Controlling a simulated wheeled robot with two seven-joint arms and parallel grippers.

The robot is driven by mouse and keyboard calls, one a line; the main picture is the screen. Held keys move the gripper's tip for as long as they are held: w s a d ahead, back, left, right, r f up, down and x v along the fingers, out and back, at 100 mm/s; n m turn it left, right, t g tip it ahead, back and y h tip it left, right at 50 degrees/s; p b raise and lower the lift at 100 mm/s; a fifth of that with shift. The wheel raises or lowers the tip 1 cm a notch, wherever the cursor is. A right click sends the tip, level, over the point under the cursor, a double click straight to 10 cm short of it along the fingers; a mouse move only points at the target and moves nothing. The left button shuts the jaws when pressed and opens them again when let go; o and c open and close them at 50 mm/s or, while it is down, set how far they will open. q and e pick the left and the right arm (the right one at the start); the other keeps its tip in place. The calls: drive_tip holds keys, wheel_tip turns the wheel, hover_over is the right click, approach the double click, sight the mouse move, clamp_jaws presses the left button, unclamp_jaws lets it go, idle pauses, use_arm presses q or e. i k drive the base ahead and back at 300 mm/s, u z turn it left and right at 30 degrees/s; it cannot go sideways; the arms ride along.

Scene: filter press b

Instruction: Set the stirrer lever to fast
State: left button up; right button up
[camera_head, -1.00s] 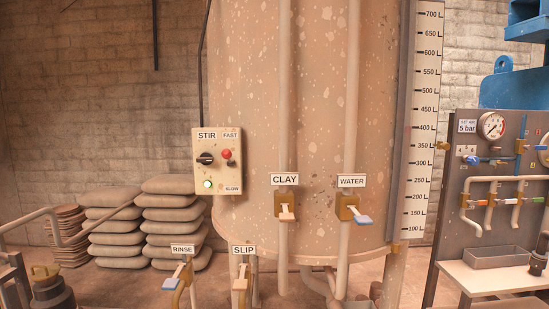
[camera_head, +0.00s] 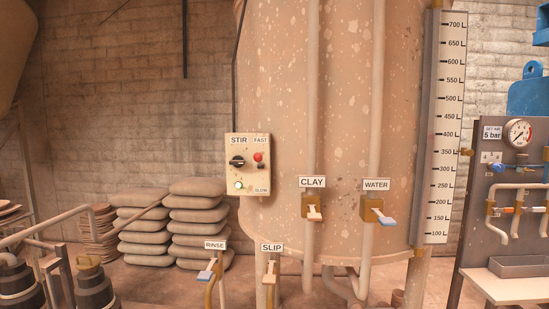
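The stir box (camera_head: 248,165) is a cream panel on the left side of the big tank, marked STIR, FAST at the top right and SLOW at the bottom right. A black knob (camera_head: 237,162) sits at its left. A red-topped lever (camera_head: 259,158) sits at its right, with its red end near the FAST label; its exact setting is too small to tell. A round lamp (camera_head: 239,185) at the lower left looks whitish. Neither of my grippers shows in the head view.
Below the box stand the RINSE valve (camera_head: 207,275) and SLIP valve (camera_head: 271,268). CLAY (camera_head: 313,212) and WATER (camera_head: 378,213) valves are on the tank's pipes. Stacked sacks (camera_head: 195,225) lie behind at left. A gauge panel (camera_head: 512,190) stands at right.

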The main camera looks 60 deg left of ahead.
sight(257, 157)
drive_tip(key=u, duration=0.15)
drive_tip(key=i, duration=0.65)
drive_tip(key=u, duration=0.55)
